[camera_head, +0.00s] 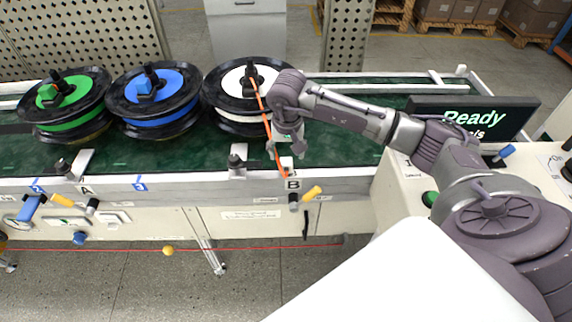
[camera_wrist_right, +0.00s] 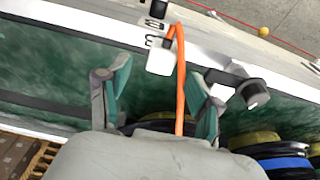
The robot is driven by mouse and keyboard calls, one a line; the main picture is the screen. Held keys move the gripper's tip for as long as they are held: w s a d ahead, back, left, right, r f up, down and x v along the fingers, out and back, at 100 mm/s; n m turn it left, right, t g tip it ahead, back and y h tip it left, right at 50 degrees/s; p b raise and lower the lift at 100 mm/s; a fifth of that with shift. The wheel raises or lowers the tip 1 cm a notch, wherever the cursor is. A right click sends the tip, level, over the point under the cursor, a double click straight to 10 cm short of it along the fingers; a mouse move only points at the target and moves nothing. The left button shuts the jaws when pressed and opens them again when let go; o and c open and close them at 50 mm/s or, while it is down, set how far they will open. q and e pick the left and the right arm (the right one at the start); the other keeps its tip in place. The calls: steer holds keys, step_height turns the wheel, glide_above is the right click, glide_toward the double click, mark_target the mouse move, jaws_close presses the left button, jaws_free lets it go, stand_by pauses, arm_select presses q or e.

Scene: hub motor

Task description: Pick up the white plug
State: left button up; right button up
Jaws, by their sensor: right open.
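The white plug (camera_wrist_right: 160,60) shows in the right wrist view at the end of an orange cable (camera_wrist_right: 180,95). It appears just beyond my fingertips, between their lines and nearer the white rail. In the head view the plug is not clear; the orange cable (camera_head: 263,108) runs from the white hub motor (camera_head: 236,80) down past my right gripper (camera_head: 286,150). This gripper is open and points down over the front edge of the green conveyor. Its two fingers also show apart in the right wrist view (camera_wrist_right: 158,75), with nothing held. My left gripper is not in view.
A blue hub motor (camera_head: 165,95) and a green hub motor (camera_head: 60,98) stand to the left on the conveyor (camera_head: 340,145). Dark stops sit along the front rail (camera_head: 190,188). A "Ready" display (camera_head: 470,117) stands at right, beyond my arm.

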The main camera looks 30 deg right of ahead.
mark_target(286, 161)
step_height(286, 161, down, 4)
steer(key=shift+w+r+p, duration=0.1)
steer(key=shift+p, duration=0.5)
steer(key=shift+w+f, duration=0.1)
steer(key=shift+f, duration=0.3)
steer(key=c, duration=1)
jaws_close()
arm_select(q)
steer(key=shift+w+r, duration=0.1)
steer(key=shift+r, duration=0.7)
